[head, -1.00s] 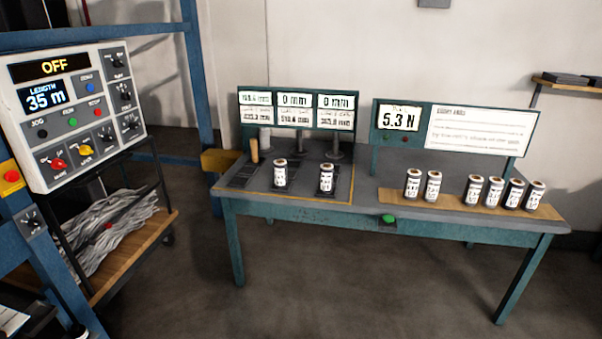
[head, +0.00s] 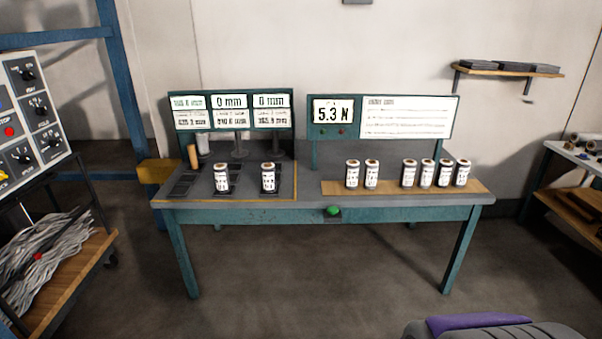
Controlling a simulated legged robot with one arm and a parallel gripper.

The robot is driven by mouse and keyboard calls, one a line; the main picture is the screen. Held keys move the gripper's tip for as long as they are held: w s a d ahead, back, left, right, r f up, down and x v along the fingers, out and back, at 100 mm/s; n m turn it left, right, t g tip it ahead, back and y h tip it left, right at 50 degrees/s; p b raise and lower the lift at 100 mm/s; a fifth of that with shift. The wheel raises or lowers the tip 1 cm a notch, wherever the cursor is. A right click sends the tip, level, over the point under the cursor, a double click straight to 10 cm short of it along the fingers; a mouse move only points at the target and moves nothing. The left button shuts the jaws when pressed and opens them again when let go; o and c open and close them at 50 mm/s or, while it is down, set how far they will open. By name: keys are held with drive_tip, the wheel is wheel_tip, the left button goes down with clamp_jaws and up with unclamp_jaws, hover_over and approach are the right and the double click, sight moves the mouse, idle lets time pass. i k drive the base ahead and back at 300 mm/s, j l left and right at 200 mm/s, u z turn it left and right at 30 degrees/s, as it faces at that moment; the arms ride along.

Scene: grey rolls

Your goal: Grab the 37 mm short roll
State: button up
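Several short rolls with white labels stand upright on the workbench (head: 310,202). Two stand apart on the dark left part, one roll (head: 221,179) left of the other (head: 268,179). On the wooden board (head: 390,187) at the right, a pair stands at the left, a roll (head: 352,174) and its neighbour (head: 372,174). A row of more rolls stands further right, from its left end (head: 409,174) to its right end (head: 462,173). The labels are too small to read, so I cannot tell which roll is 37 mm. My gripper is not in view.
Display panels (head: 230,110) and a 5.3 N readout (head: 333,112) stand at the bench's back. A green button (head: 333,210) is on its front edge. A cart of grey strands (head: 45,250) stands left, a shelf table (head: 575,165) right. The floor before the bench is clear.

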sight(221, 171)
drive_tip(key=l, duration=2.2)
drive_tip(key=i+j, duration=0.7)
drive_tip(key=i+j+u, duration=0.1)
drive_tip(key=i+j, duration=0.6)
drive_tip(key=i, duration=0.2)
drive_tip(key=i+j, duration=0.65)
drive_tip(key=i, duration=0.15)
